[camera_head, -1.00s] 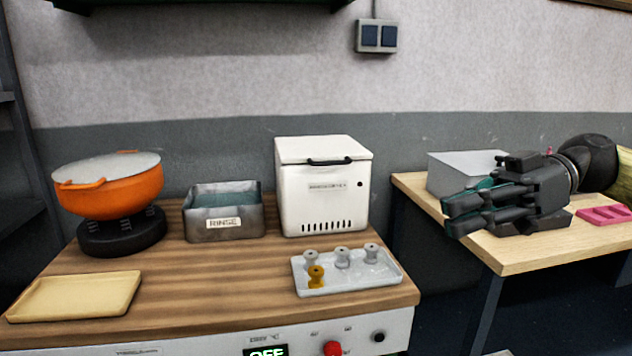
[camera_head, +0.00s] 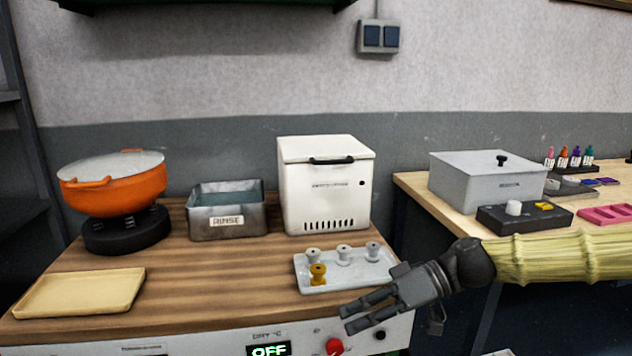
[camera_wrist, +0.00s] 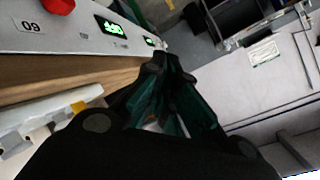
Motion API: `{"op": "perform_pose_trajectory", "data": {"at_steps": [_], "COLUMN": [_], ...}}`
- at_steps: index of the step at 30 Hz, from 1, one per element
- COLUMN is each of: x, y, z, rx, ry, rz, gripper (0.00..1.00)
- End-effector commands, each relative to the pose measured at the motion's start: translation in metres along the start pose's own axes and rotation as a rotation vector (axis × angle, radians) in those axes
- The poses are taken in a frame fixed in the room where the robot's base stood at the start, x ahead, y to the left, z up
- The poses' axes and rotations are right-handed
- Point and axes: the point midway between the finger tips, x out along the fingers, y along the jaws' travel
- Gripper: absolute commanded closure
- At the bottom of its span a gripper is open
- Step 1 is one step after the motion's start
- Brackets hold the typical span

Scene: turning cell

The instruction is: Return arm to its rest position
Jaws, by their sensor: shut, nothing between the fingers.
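My gripper (camera_head: 362,314) is in the head view at the front right corner of the wooden bench, its fingers pointing left. It is shut and empty, in front of the light tray with several small knobbed pieces. In the wrist view my gripper (camera_wrist: 165,75) shows its dark fingers close together, with the bench front to the left and floor beyond. My arm (camera_head: 560,256), in a yellowish sleeve, reaches in from the right in front of the side table.
The light tray (camera_head: 350,280) and the control panel with a red knob (camera_head: 334,346) lie close to my gripper. A white box (camera_head: 325,190), rinse tub (camera_head: 226,222), orange pot (camera_head: 115,185) and yellow tray (camera_head: 80,293) stand on the bench. A grey box (camera_head: 485,185) stands on the side table.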

Motion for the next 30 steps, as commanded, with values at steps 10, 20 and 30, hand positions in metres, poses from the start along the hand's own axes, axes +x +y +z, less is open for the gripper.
{"op": "perform_pose_trajectory", "data": {"at_steps": [10, 20, 30], "x": [0.101, 0.149, 0.151], "y": [0.094, 0.151, 0.181], "z": [0.116, 0.253, 0.392], "rx": [0.375, 0.639, 0.795], "ry": [-0.113, -0.212, -0.294], "rz": [0.201, 0.446, 0.730], "gripper": [1.00, 1.00, 1.00]}}
